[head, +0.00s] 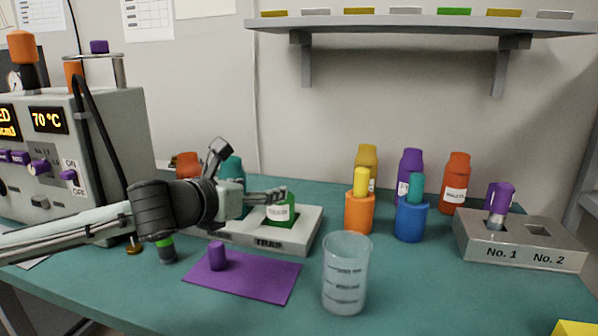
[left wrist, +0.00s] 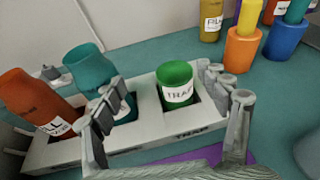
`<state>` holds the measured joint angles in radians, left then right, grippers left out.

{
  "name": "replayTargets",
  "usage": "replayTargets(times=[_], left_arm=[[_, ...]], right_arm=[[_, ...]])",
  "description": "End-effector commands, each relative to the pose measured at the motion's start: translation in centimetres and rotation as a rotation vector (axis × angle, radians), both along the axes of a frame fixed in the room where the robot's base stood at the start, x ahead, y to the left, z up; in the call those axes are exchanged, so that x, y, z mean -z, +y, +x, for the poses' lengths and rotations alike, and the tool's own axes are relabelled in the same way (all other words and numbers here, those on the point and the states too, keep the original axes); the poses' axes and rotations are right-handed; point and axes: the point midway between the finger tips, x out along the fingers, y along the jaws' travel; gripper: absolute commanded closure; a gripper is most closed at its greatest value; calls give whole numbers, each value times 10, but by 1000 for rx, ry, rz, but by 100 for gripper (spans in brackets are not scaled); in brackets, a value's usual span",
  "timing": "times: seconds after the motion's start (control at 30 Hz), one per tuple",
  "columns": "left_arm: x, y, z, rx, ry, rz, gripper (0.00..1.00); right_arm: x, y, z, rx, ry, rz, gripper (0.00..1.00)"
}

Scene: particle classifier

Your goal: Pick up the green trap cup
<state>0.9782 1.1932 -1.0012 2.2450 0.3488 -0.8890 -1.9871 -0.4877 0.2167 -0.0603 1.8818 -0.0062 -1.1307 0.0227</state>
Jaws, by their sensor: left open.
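The green trap cup (head: 281,213) with a white label sits in the right-hand slot of the pale TRAP holder (head: 308,232). In the left wrist view the cup (left wrist: 176,84) stands upright in its slot, between my spread fingers in the picture. My left gripper (head: 250,172) is open, just left of and above the cup. One finger points up near the teal container; the other reaches to the cup's upper edge. I cannot tell whether it touches. The right gripper is not in view.
A teal container (left wrist: 92,68) and an orange container (left wrist: 35,100) stand in the same holder, close to my left finger. A purple mat (head: 265,283) with a small purple piece (head: 217,256) and a clear beaker (head: 345,275) are in front. Bottles stand behind right.

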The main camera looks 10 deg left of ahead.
Motion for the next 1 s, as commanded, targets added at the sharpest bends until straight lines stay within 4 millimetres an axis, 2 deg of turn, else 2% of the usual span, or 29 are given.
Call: replayTargets(times=[0.03, 0.1, 0.2, 0.7, 1.0], left_arm=[[16, -2, -8, 4, 40, 18, 25], [32, -4, -14, 5, 78, 34, 25], [44, -7, -12, 7, 99, 42, 25], [64, -22, 48, 7, 98, 41, 25], [66, -23, 54, 7, 97, 42, 25]], right_arm=[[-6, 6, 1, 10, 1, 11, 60], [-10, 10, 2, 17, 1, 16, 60], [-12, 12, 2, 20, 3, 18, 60], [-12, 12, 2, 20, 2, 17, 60], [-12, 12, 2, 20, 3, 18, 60]])
